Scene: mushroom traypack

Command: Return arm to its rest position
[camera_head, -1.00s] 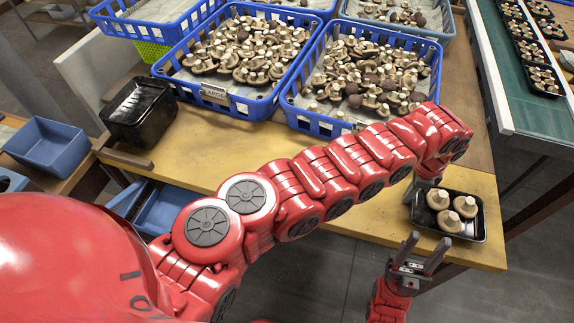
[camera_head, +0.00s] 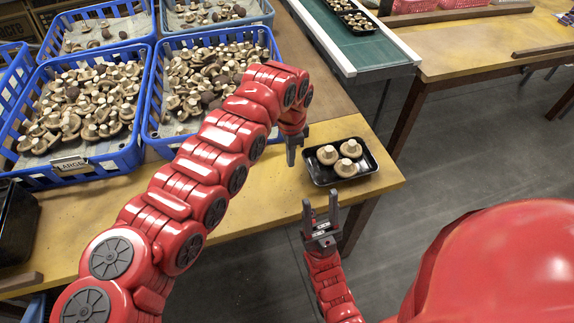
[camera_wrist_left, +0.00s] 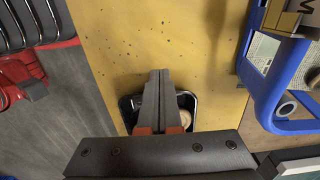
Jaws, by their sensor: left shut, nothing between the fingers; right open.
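My left arm reaches in from the left in the head view, with its left gripper (camera_head: 291,160) over the yellow table just left of a small black tray (camera_head: 322,183). The left gripper is shut and empty; its closed fingers also show in the left wrist view (camera_wrist_left: 160,98), partly covering the black tray (camera_wrist_left: 128,103). The tray holds three pale mushrooms (camera_head: 346,168) near the table's front right corner. My right gripper (camera_head: 320,205) is open and empty, lower in the head view, in front of the table edge and pointing towards the tray.
Blue crates of mushrooms (camera_head: 135,153) stand at the back left of the table (camera_head: 245,212), one labelled. A black container (camera_head: 14,225) sits at the far left. A green conveyor (camera_head: 345,38) with packed trays lies behind. Bare floor (camera_head: 455,150) is at right.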

